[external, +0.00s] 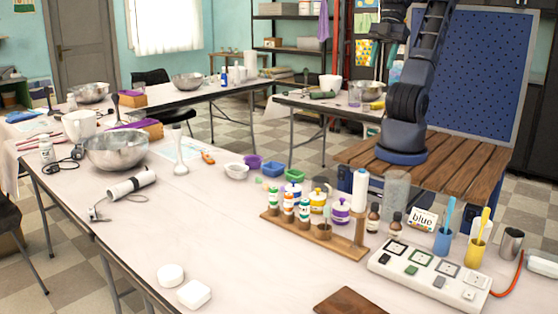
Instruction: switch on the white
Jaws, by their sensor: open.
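A white power strip (378,265) lies on the right part of the white table, with a row of sockets along its far side. Small switches run along its near side: a black one (384,258), a dark green one (411,270), a greyish one (439,282) and a white one (468,295) at the right end. Whether the white switch is on or off is too small to tell. My arm rises from the wooden platform behind the strip and leaves the top of the picture. My gripper's fingers do not show.
Behind the strip stand a blue cup (442,242), a yellow cup (475,252), a metal cup (510,243) and a "blue" card (422,219). A wooden bottle rack (312,237) is to its left. A red cable (512,277) leaves its right end. A brown board (348,302) lies in front.

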